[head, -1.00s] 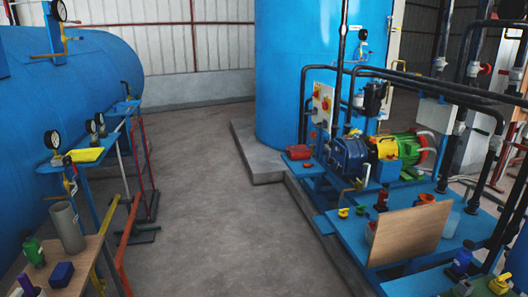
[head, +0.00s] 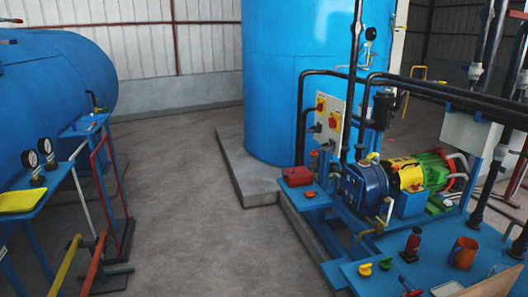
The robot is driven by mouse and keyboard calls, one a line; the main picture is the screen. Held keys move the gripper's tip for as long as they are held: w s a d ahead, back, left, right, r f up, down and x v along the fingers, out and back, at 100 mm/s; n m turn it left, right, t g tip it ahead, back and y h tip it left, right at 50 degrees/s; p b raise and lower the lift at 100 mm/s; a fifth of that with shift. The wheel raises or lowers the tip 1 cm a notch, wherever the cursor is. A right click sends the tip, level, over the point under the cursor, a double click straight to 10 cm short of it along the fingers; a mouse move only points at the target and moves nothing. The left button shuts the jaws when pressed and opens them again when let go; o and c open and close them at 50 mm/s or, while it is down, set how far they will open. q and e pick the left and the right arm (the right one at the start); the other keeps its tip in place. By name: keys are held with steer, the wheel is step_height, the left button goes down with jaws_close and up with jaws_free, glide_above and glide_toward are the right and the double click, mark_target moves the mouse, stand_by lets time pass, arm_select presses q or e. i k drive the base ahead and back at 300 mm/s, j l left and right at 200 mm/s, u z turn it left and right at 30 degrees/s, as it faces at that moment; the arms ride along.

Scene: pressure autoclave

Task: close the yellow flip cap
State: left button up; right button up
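Neither of my grippers is in view. A small yellow part (head: 373,157) also shows on top of the pump. I cannot tell which of these the yellow flip cap is.
The blue bench (head: 352,283) also bears a dark red bottle (head: 412,244) and an orange mug (head: 463,253). The pump (head: 364,190), black pipes and a concrete plinth (head: 243,181) fill the right. A yellow tray (head: 22,201) stands left. Clear floor (head: 180,220) lies between.

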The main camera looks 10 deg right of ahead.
mark_target(368, 156)
steer(key=i+j+z, duration=0.3)
steer(key=i, duration=0.4)
steer(key=i+j+z, duration=0.3)
steer(key=i+j, duration=0.25)
steer(key=i+j+z, duration=0.25)
steer(key=i+j, duration=0.15)
steer(key=j, duration=0.2)
steer(key=i+j+z, duration=0.1)
steer(key=i+j, duration=0.1)
steer(key=j, duration=0.1)
